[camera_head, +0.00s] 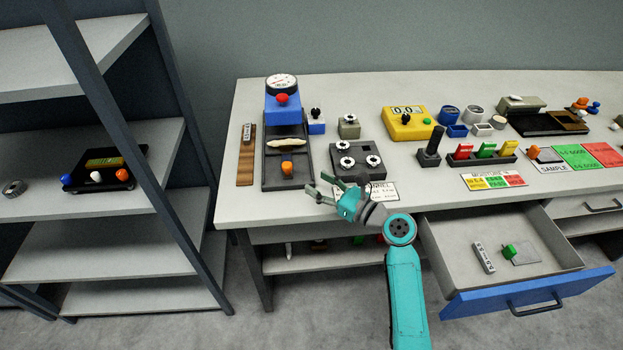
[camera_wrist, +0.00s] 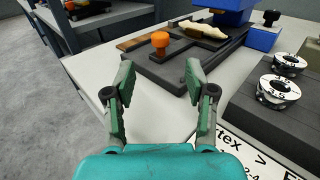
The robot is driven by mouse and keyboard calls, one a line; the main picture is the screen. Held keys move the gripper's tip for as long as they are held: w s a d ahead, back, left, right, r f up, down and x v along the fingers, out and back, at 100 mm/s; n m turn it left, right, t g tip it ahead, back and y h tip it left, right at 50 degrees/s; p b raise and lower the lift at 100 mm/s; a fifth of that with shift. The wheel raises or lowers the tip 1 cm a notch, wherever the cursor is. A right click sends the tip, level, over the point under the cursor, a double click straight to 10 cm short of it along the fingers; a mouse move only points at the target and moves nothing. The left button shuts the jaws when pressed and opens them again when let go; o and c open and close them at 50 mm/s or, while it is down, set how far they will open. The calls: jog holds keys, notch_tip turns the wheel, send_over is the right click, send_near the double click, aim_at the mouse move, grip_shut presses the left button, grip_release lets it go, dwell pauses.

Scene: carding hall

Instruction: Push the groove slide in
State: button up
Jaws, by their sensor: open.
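The groove slide is the dark part with an orange knob (camera_head: 287,168) at the near end of a black tester base (camera_head: 271,180). A cream fibre strip (camera_head: 285,144) lies on it, out in front of the blue tester body (camera_head: 283,108). In the wrist view the orange knob (camera_wrist: 160,40) stands beyond my fingertips, and the strip (camera_wrist: 203,31) lies behind it. My gripper (camera_head: 319,186) is open and empty, over the table's front edge, right of and nearer than the knob, apart from it. The exact slide edges are hard to tell from the base.
A dark block with white dials (camera_head: 358,160) and a printed card (camera_head: 383,192) lie close to the right of my gripper. A wooden strip (camera_head: 246,165) lies left of the tester. An open drawer (camera_head: 548,292) juts out at right. Shelves (camera_head: 95,205) stand at left.

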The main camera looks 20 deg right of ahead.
aim_at(286, 170)
jog(key=shift+s, duration=0.1)
jog(key=shift+a, duration=0.1)
jog(key=c, duration=0.6)
jog(key=w+a+r+t, duration=0.1)
jog(key=w+a+r+m+t+h, duration=0.1)
jog(key=a+r, duration=0.1)
jog(key=w+a+r+t+h, duration=0.1)
jog(key=a+r+t, duration=0.1)
jog(key=shift+r, duration=0.15)
grip_shut()
jog(key=s+a+m+h, duration=0.1)
jog(key=a+m+h, duration=0.6)
jog(key=h, duration=0.5)
jog(key=s+a+f+m+g+h, duration=0.3)
jog(key=s+f+m+g+h, duration=0.1)
jog(key=s+f+g, duration=0.15)
jog(key=shift+t, duration=0.25)
jog(key=x, duration=1.3)
jog(key=shift+s+d+f, duration=0.15)
jog(key=shift+d+f, duration=0.05)
jog(key=shift+d, duration=0.05)
